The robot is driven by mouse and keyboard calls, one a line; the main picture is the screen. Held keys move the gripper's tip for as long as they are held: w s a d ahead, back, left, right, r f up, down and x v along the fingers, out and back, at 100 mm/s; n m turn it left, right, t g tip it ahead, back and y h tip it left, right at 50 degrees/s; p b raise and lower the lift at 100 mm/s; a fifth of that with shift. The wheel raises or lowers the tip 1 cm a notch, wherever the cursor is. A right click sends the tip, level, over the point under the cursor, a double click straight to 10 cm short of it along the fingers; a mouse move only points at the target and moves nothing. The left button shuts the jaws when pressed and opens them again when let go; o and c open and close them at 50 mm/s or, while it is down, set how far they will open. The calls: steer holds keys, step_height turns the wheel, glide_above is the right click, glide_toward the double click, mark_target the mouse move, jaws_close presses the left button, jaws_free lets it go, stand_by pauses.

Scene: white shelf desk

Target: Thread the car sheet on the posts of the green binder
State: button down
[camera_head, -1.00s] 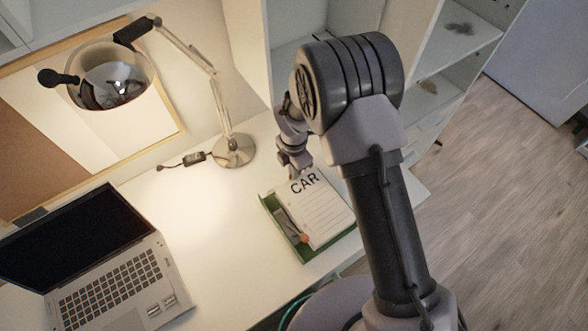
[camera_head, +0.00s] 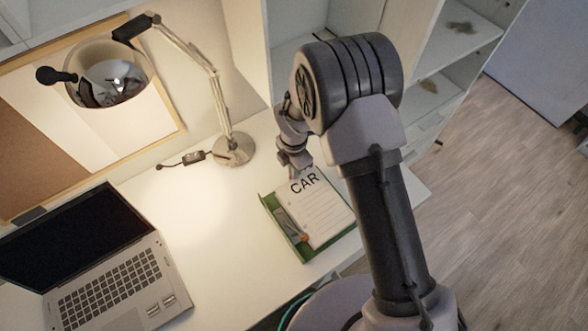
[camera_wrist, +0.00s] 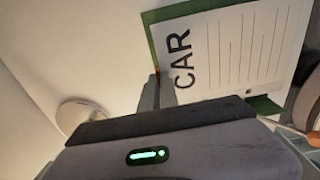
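The white car sheet (camera_head: 322,208), lined and headed "CAR", lies over the green binder (camera_head: 302,252) at the desk's front right. The binder's left and front margins show beside the sheet; a grey metal strip and a small orange part lie along the left one. The posts are too small to make out. My gripper (camera_head: 296,168) is at the sheet's heading end. In the wrist view the sheet (camera_wrist: 240,50) lies over the binder (camera_wrist: 180,10), and my gripper's fingers (camera_wrist: 160,78) are close together at the sheet's edge beside "CAR", seemingly pinching it.
A desk lamp (camera_head: 233,150) stands left of my gripper, its cable and switch on the desk. An open laptop (camera_head: 115,280) is at the front left. White shelves (camera_head: 440,70) rise behind and to the right. The desk between laptop and binder (camera_head: 215,215) is clear.

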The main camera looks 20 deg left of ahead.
steer(key=shift+f+b, duration=0.95)
steer(key=shift+f, duration=0.35)
stand_by(1.1)
steer(key=c, duration=1.5)
jaws_free()
steer(key=shift+c, duration=0.2)
step_height(320, 180, up, 18)
steer(key=p, duration=0.5)
steer(key=shift+f, duration=0.25)
